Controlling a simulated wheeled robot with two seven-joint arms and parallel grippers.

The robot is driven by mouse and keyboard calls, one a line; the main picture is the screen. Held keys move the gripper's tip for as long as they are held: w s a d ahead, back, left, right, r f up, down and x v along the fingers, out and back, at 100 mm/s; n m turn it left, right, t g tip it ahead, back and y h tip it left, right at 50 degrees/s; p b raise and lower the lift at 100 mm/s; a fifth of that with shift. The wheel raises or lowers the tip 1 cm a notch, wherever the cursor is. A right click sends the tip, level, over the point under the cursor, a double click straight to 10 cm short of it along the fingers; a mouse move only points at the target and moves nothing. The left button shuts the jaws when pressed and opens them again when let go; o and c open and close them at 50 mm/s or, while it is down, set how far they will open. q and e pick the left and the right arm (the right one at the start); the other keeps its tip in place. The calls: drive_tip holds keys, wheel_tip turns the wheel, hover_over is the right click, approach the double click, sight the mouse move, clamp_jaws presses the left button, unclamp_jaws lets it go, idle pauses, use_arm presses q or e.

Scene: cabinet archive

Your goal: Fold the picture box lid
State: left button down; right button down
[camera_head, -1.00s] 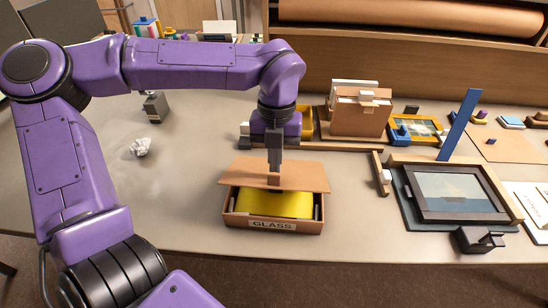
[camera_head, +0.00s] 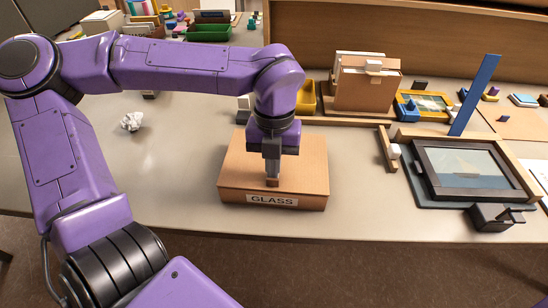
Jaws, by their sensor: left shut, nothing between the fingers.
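The picture box (camera_head: 231,196) is a brown cardboard box with a white "GLASS" label on its front, near the table's front edge. Its lid (camera_head: 305,166) lies flat over the top, and the inside is hidden. My left gripper (camera_head: 272,184) points down at the front middle of the lid, its fingers shut with nothing between them. The fingertips are at a small brown tab on the lid; they look to be touching it. My right gripper is not in view.
A framed picture (camera_head: 425,188) lies on a dark mat to the right, with a black holder (camera_head: 497,217) before it. A blue strip (camera_head: 474,95) stands behind. A crumpled paper ball (camera_head: 131,121) lies to the left. Upright brown folders (camera_head: 366,85) stand behind the box.

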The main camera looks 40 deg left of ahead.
use_arm(q)
wheel_tip(320, 180, up, 8)
drive_tip(key=p, duration=0.8)
wheel_tip(320, 180, up, 11)
drive_tip(key=w, duration=0.1)
drive_tip(key=shift+w+a+f+b, duration=0.15)
drive_tip(key=shift+a+b, duration=0.2)
drive_tip(key=shift+b, duration=0.1)
